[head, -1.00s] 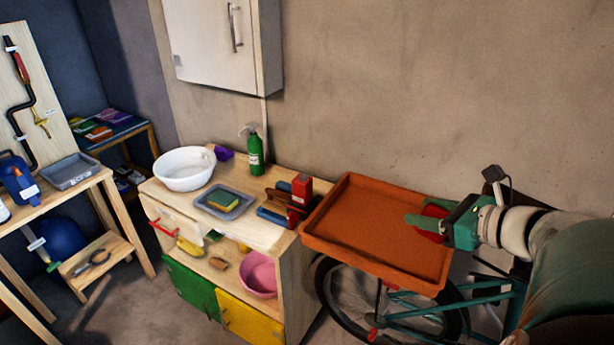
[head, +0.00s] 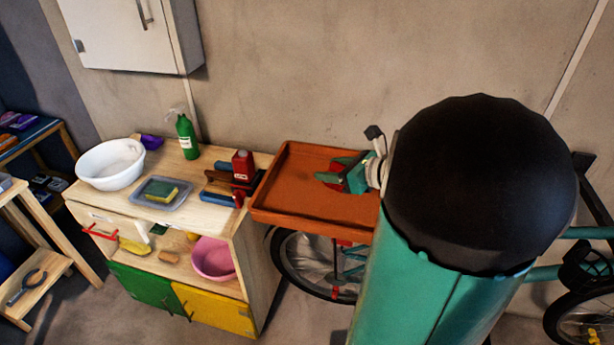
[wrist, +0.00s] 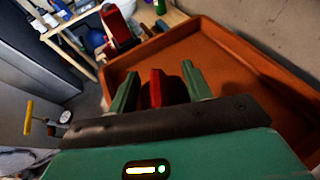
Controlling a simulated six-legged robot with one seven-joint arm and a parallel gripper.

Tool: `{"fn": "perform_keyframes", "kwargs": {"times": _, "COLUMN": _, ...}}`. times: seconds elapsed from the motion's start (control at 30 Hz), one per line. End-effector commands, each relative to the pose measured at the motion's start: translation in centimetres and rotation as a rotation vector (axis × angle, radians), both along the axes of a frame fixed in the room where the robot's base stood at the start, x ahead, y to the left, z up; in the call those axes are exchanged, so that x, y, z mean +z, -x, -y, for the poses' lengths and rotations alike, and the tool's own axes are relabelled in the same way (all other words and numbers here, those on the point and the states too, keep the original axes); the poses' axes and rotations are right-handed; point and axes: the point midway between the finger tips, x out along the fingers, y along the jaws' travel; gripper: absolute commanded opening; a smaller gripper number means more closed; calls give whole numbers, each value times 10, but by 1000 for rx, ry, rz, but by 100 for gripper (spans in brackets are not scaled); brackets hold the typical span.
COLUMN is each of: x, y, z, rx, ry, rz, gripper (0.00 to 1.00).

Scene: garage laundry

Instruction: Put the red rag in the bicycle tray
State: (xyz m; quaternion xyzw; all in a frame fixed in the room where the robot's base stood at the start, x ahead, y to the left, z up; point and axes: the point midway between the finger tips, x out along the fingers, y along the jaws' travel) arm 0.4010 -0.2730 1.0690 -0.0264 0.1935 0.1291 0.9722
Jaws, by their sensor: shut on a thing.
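The bicycle tray (head: 296,178) is a shallow orange-brown tray with raised rims, mounted on the bicycle. Its floor looks bare; it also fills much of the wrist view (wrist: 225,48). My green gripper (head: 332,177) is over the right part of the tray. In the head view the rag is mostly hidden by the gripper. A dark shadow lies on the tray floor beside the fingers; the exact height is unclear.
The wall is behind. My arm hides the bicycle's middle.

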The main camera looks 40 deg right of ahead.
Motion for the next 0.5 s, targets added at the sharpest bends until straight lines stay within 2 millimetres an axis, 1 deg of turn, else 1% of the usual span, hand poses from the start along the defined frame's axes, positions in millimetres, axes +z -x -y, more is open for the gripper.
{"fn": "perform_keyframes", "kwargs": {"times": 0.03, "x": -13, "y": -7, "z": 1, "rx": 0, "ry": -7, "rz": -5, "gripper": 27}}
{"fn": "perform_keyframes", "kwargs": {"times": 0.2, "x": -39, "y": -30, "z": 3, "rx": 0, "ry": -6, "rz": -4, "gripper": 27}}
{"fn": "perform_keyframes", "kwargs": {"times": 0.37, "x": -49, "y": -40, "z": 3, "rx": 0, "ry": -3, "rz": -3, "gripper": 27}}
{"fn": "perform_keyframes", "kwargs": {"times": 0.43, "x": -56, "y": -45, "z": 4, "rx": -1, "ry": -5, "rz": -2, "gripper": 27}}
{"fn": "perform_keyframes", "kwargs": {"times": 0.5, "x": -67, "y": -44, "z": 4, "rx": -2, "ry": -6, "rz": -4, "gripper": 27}}
